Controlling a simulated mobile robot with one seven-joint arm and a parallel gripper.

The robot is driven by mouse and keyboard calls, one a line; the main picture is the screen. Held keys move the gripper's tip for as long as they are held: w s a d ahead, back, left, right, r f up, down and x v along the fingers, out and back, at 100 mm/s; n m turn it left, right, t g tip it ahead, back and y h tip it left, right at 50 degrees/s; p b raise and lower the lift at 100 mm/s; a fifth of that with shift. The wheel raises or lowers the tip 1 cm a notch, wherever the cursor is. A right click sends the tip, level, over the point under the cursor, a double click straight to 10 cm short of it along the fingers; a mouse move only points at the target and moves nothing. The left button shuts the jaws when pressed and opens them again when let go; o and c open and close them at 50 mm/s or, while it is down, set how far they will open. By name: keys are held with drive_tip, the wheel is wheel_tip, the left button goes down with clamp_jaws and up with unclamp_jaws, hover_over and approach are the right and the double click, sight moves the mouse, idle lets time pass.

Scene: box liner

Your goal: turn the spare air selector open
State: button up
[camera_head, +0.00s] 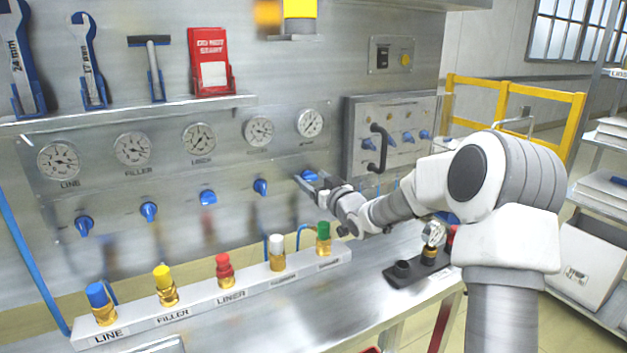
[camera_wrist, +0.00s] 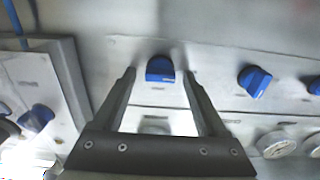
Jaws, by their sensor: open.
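The rightmost blue selector knob (camera_head: 309,175) in the panel's row of blue knobs is at my gripper; its label is too blurred to read as spare air. In the wrist view this blue knob (camera_wrist: 160,70) sits between my fingertips, with a visible gap on each side. It looks squared to the jaws, while the neighbouring blue knob (camera_wrist: 254,81) sits tilted. My gripper (camera_head: 313,184) is open, reaching in from the right and pointing at the panel. It also shows in the wrist view (camera_wrist: 160,75), empty. Whether the fingertips reach past the knob's face, I cannot tell.
Several gauges (camera_head: 199,138) sit above the knobs. Below, a bench rail (camera_head: 200,310) carries several colour-capped fittings, the green one (camera_head: 323,238) under my wrist. A box with a black handle (camera_head: 378,148) projects right of my gripper. A dark block with a gauge (camera_head: 412,268) is on the bench.

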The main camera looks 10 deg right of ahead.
drive_tip(key=shift+c, duration=0.3)
clamp_jaws()
drive_tip(key=m+p, duration=0.1)
drive_tip(key=m, duration=0.3)
drive_tip(key=shift+d+r+m+p, duration=0.1)
drive_tip(key=shift+m+p, duration=0.2)
drive_tip(key=shift+p, duration=0.1)
drive_tip(key=m+p, duration=0.1)
drive_tip(key=m, duration=0.3)
drive_tip(key=shift+d+m+p, duration=0.1)
drive_tip(key=shift+m+p, duration=0.2)
drive_tip(key=shift+p, duration=0.05)
drive_tip(key=m+p, duration=0.1)
drive_tip(key=m, duration=0.3)
drive_tip(key=shift+m, duration=0.3)
drive_tip(key=shift+f+m+p, duration=0.15)
drive_tip(key=shift+m+p, duration=0.15)
drive_tip(key=shift+m, duration=0.75)
drive_tip(key=shift+f+m+p, duration=0.15)
drive_tip(key=shift+m+p, duration=0.15)
drive_tip(key=shift+m, duration=0.75)
